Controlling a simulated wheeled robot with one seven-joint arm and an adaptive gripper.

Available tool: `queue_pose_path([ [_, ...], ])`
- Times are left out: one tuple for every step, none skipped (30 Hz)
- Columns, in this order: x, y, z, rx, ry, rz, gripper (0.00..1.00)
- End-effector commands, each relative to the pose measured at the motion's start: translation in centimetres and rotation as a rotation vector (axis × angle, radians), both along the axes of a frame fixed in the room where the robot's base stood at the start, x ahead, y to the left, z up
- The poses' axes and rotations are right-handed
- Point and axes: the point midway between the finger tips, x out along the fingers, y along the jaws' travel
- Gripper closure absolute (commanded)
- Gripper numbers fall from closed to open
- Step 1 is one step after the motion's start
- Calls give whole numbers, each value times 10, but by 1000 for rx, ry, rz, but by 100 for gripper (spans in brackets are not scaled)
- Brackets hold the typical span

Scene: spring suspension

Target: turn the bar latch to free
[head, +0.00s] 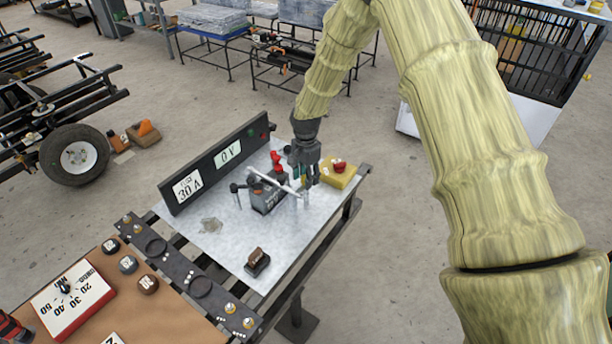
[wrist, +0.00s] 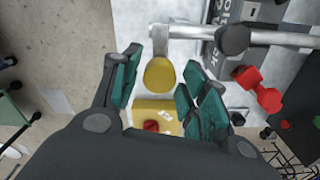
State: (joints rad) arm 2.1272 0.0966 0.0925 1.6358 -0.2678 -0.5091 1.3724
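The bar latch (head: 278,181) is a silver bar lying across a dark grey box (head: 266,199) on the metal table. In the wrist view the bar (wrist: 275,39) runs along the top, with a black knob (wrist: 232,40) on it. A rounded yellow tab (wrist: 160,75) hangs from its left end. My gripper (head: 305,175) is over the table at the bar's right end. In the wrist view my gripper (wrist: 162,92) is open, its green-padded fingers on either side of the yellow tab with visible gaps. The bar's far end is out of the wrist view.
A yellow box with a red button (head: 338,172) stands close right of my gripper. A red clamp (wrist: 260,90) is near the bar. A black panel reading 0 V and 30 A (head: 215,160) stands behind. A brown-topped switch (head: 257,261) is at the front; the plate between is mostly clear.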

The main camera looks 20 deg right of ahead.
Motion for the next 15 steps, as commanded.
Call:
queue_pose_path([
  [0, 0, 0, 0, 0, 0, 71],
  [0, 0, 0, 0, 0, 0, 77],
  [0, 0, 0, 0, 0, 0, 84],
  [0, 0, 0, 0, 0, 0, 89],
  [0, 0, 0, 0, 0, 0, 93],
  [0, 0, 0, 0, 0, 0, 93],
  [0, 0, 0, 0, 0, 0, 93],
  [0, 0, 0, 0, 0, 0, 93],
  [0, 0, 0, 0, 0, 1, 93],
  [0, 0, 0, 0, 0, 3, 93],
  [0, 0, 0, 0, 0, 6, 93],
  [0, 0, 0, 0, 0, 11, 93],
  [0, 0, 0, 0, 0, 16, 93],
  [0, 0, 0, 0, 0, 23, 93],
  [0, 0, 0, 0, 0, 35, 93],
])
